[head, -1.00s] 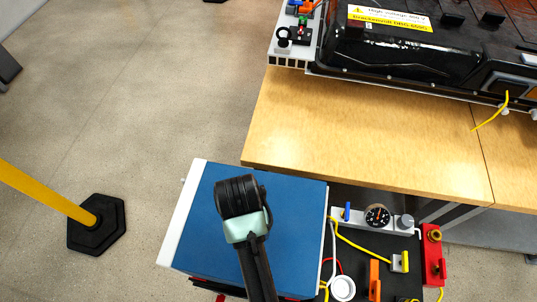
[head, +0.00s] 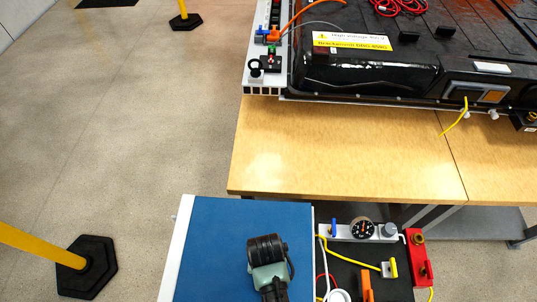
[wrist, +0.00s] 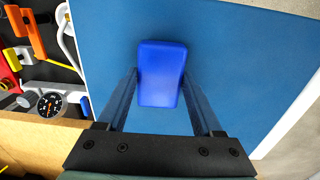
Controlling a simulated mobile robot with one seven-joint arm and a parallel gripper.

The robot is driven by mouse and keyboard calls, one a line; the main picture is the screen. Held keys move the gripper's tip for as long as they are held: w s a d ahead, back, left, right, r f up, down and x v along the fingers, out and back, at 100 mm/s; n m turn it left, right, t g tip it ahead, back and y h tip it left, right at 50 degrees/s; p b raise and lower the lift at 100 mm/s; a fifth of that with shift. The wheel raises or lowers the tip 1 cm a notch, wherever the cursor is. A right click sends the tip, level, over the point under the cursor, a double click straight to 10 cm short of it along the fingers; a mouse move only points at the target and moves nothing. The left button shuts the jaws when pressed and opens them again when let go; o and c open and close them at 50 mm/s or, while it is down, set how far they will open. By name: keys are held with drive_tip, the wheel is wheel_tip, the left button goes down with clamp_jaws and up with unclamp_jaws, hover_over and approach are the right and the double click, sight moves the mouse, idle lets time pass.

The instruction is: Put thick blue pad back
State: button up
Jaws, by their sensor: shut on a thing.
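The thick blue pad (wrist: 161,88) is a bright blue rounded block. In the wrist view it sits between the two fingers of my gripper (wrist: 160,75), which is shut on its sides. Behind it is the darker blue top of a cabinet (wrist: 235,60). I cannot tell whether the pad touches that top or hangs above it. In the head view my arm's end is over the same blue top (head: 215,235), low in the picture. The pad and the fingers are hidden there.
Right of the blue top is a dark tray (head: 345,275) with a gauge (head: 362,229), a red block (head: 420,258) and cables. Beyond is a wooden bench (head: 330,155) bearing a black battery pack (head: 400,70). A yellow barrier post (head: 40,250) stands left on open floor.

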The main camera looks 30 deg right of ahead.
drive_tip(key=shift+f, duration=0.25)
drive_tip(key=shift+f, duration=0.15)
drive_tip(key=o, duration=1.3)
wheel_tip(320, 180, up, 12)
drive_tip(key=shift+w+a+r, duration=0.15)
drive_tip(key=shift+r, duration=0.05)
